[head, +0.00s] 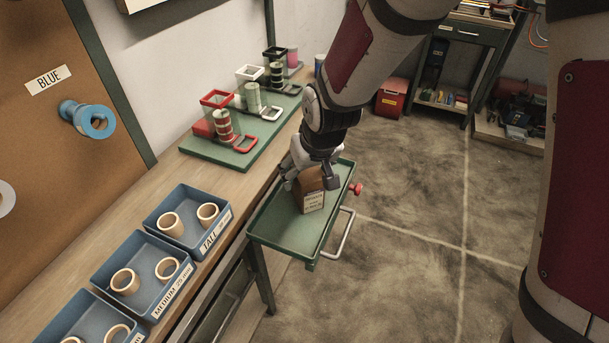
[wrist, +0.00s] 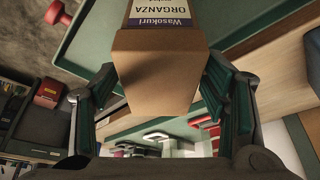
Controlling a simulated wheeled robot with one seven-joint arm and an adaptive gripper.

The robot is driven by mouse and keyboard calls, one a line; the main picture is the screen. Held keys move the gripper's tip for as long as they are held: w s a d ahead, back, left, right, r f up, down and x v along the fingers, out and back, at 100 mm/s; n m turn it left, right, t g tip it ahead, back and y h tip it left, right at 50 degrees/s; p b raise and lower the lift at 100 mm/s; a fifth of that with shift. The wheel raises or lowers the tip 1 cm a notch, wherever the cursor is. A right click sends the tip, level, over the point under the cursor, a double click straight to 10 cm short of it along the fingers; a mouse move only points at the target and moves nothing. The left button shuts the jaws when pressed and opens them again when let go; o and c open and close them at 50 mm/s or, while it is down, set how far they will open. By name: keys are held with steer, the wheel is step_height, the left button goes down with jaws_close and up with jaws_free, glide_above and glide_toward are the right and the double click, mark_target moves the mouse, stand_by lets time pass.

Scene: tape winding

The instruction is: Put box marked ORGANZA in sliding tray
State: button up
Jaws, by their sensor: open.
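The brown box marked ORGANZA (head: 312,198) stands upright in the green sliding tray (head: 281,234), towards its far end. Its white and blue label faces the head camera, and the name ORGANZA reads clearly on the box in the wrist view (wrist: 160,68). My gripper (head: 313,176) is right over the box's top, with its fingers open. In the wrist view, one finger of my gripper (wrist: 160,95) is on each side of the box, with a gap visible at the left. The wrist covers part of the box's top in the head view.
The tray has a red knob (head: 355,188) and a metal handle (head: 339,234). Blue bins (head: 138,278) of tan rings line the bench at the left. A green board (head: 240,155) with spools and coloured frames stands behind. The tray's near half is bare.

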steer(key=p+v, duration=0.1)
steer(key=v, duration=0.6)
steer(key=shift+s+r, duration=0.1)
steer(key=shift+r, duration=0.2)
steer(key=shift+s+d+r, duration=0.15)
steer(key=shift+r, duration=0.25)
steer(key=shift+d+r, duration=0.15)
steer(key=shift+d, duration=0.05)
steer(key=s+d+r+m, duration=0.1)
steer(key=s+d+r, duration=0.2)
steer(key=s+d, duration=0.3)
steer(key=s+d+r+m+g+h, duration=0.1)
steer(key=s+d+r+m, duration=0.1)
steer(key=s+d+r, duration=0.2)
steer(key=s+d+r+m, duration=0.2)
steer(key=s+d+r, duration=0.2)
steer(key=s+d, duration=0.6)
steer(key=s, duration=0.5)
steer(key=shift+s+g+h, duration=0.15)
steer(key=shift+g+h, duration=0.15)
steer(key=shift+h, duration=0.1)
